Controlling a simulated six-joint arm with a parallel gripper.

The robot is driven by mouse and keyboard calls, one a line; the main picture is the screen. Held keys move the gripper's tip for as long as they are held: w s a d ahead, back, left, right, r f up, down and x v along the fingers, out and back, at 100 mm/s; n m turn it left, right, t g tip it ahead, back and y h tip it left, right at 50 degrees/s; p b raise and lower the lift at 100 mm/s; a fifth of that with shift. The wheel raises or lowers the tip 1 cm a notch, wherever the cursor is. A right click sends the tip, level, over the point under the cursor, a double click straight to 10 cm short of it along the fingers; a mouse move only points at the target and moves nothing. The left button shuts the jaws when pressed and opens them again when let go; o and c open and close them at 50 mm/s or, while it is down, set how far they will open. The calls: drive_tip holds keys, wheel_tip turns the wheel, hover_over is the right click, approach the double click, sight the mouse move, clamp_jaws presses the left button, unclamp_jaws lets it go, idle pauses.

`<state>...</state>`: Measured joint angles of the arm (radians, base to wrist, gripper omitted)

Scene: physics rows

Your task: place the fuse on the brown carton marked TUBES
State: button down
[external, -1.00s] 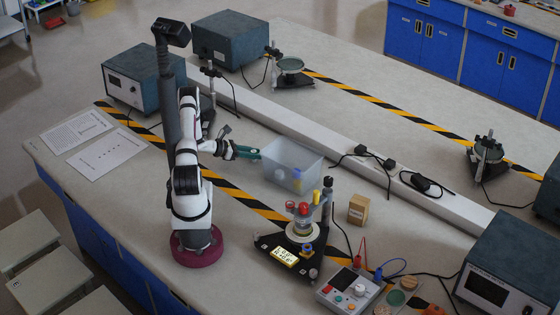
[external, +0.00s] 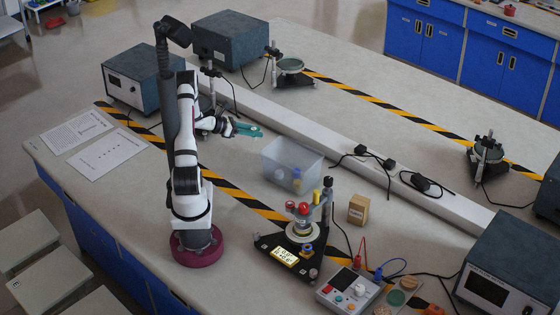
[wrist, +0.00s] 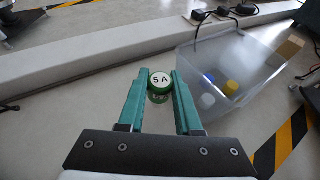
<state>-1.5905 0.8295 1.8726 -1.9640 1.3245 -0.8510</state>
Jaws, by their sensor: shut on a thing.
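The fuse (wrist: 160,83) is a small green cylinder with a white top marked "5 A". My gripper (wrist: 159,90) is shut on it, with a teal finger on each side. In the external view my gripper (external: 248,131) is above the bench, behind and left of the clear bin; the fuse is too small to make out there. The brown carton (external: 358,209) stands on the bench to the right of the bin, well away from my gripper. The carton also shows at the right of the wrist view (wrist: 290,47), beyond the bin.
The clear bin (external: 279,171) holds several small items, including blue, yellow and white ones. It stands between my gripper and the carton. A black stand with coloured knobs (external: 302,229) is left of the carton. A long pale rail (external: 300,128) runs behind, with black adapters and cables.

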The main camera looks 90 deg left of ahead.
drive_tip(key=w+d+r+m+h, duration=0.2)
drive_tip(key=w+d+r+h, duration=0.1)
drive_tip(key=w+d+r, duration=0.75)
drive_tip(key=w+d+r+m+h, duration=0.2)
drive_tip(key=w+d+r, duration=0.6)
drive_tip(key=w+d, duration=0.4)
drive_tip(key=w+d+r+m+h, duration=0.15)
drive_tip(key=d+r, duration=0.25)
drive_tip(key=d, duration=0.5)
drive_tip(key=w+d+r+m+h, duration=0.15)
drive_tip(key=d+r, duration=0.25)
drive_tip(key=d, duration=0.5)
drive_tip(key=m+g+h, duration=0.6)
drive_tip(key=m, duration=0.1)
hover_over(360, 200)
wheel_tip(360, 200, down, 16)
drive_tip(key=shift+h, duration=0.3)
wheel_tip(360, 200, down, 11)
drive_tip(key=shift+f, duration=0.1)
